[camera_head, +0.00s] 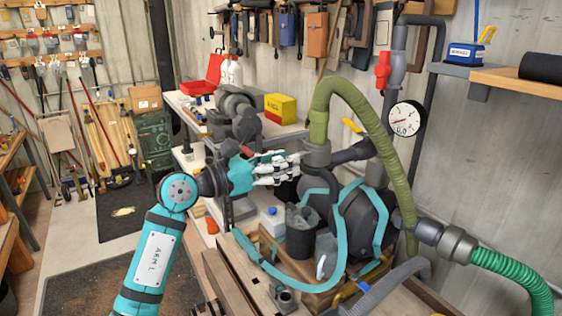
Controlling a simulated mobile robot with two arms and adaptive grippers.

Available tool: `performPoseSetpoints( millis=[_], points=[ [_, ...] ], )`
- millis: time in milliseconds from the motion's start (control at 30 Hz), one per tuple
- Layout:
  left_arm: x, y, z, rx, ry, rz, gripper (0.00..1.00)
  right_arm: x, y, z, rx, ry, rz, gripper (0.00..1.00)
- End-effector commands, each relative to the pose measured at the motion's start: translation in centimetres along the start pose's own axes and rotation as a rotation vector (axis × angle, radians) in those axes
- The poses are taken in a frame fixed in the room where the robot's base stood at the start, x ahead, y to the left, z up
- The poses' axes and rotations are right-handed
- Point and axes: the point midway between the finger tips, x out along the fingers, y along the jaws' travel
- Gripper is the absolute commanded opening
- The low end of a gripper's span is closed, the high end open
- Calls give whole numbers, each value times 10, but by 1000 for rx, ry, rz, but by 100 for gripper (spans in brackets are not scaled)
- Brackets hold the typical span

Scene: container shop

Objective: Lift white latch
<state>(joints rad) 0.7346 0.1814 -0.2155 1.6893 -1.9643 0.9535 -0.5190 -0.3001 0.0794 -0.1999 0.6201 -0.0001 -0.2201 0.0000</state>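A small white lever-like piece (321,266), which may be the white latch, sits low on the front of the dark machine (360,222) with teal bands. My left gripper (290,168) is a teal hand with pale jointed fingers, extended and apart, pointing right. It is up and to the left of the white piece, in front of the pipe fitting at the machine's top. The fingers look empty, and I cannot tell whether they touch the fitting. My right gripper is not in view.
A green hose (352,95) arches over the machine, near a round gauge (407,118). A dark grey cup (300,232) stands left of the machine. A dark vise-like machine (236,115) and a yellow box (281,108) are on the bench behind. Open floor lies at the left.

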Motion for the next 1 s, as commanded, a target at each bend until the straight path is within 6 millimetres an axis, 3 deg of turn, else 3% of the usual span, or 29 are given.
performPoseSetpoints(
  millis=[33,200,600,1000],
  points=[
    [0,0,0,0,0,0,29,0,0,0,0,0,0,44],
    [0,0,0,0,0,0,8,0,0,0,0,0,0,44],
    [0,1,17,5,188,0,8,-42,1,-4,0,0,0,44],
    [0,1,13,0,223,2,8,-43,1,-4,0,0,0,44]
  ],
)
